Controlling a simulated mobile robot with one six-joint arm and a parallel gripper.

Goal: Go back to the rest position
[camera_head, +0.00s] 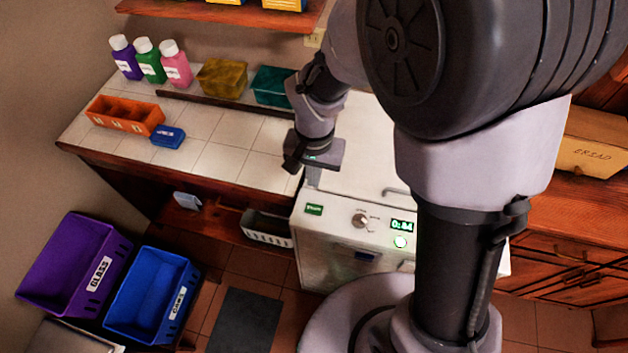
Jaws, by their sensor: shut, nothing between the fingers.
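My gripper (312,178) is at the end of my grey arm, near the middle of the picture. It hangs over the front left corner of a white machine (335,233) with a knob, a lit green display and a green button. The gripper is shut, with nothing seen held in it. Its fingertips are small and partly hidden by the gripper body. My arm comes in from the upper right and covers much of the machine's top and right side.
Purple (75,263) and blue (152,296) crates stand on the floor. A wooden bread box (592,142) is at right.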

